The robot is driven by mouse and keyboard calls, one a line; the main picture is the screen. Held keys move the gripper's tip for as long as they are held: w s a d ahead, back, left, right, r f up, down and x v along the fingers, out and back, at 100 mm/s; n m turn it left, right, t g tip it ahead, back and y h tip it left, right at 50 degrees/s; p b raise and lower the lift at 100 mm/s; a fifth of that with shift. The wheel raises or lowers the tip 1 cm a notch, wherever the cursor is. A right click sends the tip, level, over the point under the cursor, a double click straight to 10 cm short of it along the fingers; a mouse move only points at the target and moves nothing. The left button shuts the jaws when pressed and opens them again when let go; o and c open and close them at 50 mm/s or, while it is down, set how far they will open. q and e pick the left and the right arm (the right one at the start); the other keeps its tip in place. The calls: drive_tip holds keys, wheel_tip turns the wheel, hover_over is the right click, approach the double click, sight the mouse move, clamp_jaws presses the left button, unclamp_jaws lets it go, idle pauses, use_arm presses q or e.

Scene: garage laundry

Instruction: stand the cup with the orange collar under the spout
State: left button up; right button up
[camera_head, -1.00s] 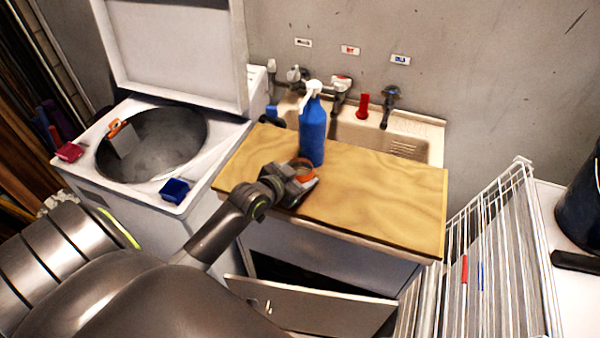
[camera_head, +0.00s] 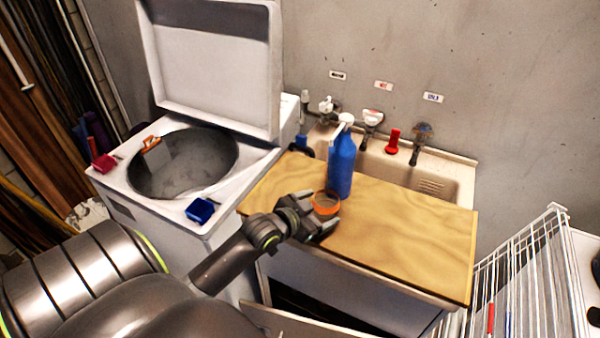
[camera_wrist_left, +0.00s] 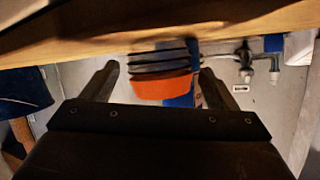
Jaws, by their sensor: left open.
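The cup with the orange collar (camera_head: 326,203) is on the wooden board, just in front and slightly left of a blue bottle (camera_head: 341,168). The bottle's white pump spout (camera_head: 342,122) points left, above and behind the cup in the picture. My left gripper (camera_head: 312,218) is open around the near side of the cup. In the left wrist view the cup's orange band (camera_wrist_left: 161,88) and dark ridged side show between the two spread fingers (camera_wrist_left: 160,72), with gaps on both sides. My right gripper is not in view.
The wooden board (camera_head: 410,245) covers the front of a sink (camera_head: 440,182); its right half is clear. An open top-loading washer (camera_head: 195,185) with a blue clip (camera_head: 201,210) stands left. A white drying rack (camera_head: 530,275) stands right. Taps line the wall behind.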

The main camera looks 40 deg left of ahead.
use_arm(q)
drive_tip(key=v, duration=0.8)
drive_tip(key=shift+s+r, duration=0.2)
drive_tip(key=shift+s, duration=0.2)
drive_tip(key=s+d+f+n+g+y, duration=0.2)
drive_tip(key=s+f+g, duration=0.25)
drive_tip(key=s, duration=0.55)
drive_tip(key=s+d+f+n+g+y, duration=0.1)
drive_tip(key=s+d+f+n+g, duration=0.1)
drive_tip(key=s+f+g, duration=0.5)
wheel_tip(320, 180, down, 22)
drive_tip(key=s+a, duration=0.2)
drive_tip(key=s+d+f, duration=0.1)
drive_tip(key=s+f, duration=1.4)
drive_tip(key=f, duration=0.1)
drive_tip(key=shift+g+h, duration=0.4)
drive_tip(key=shift+g, duration=0.05)
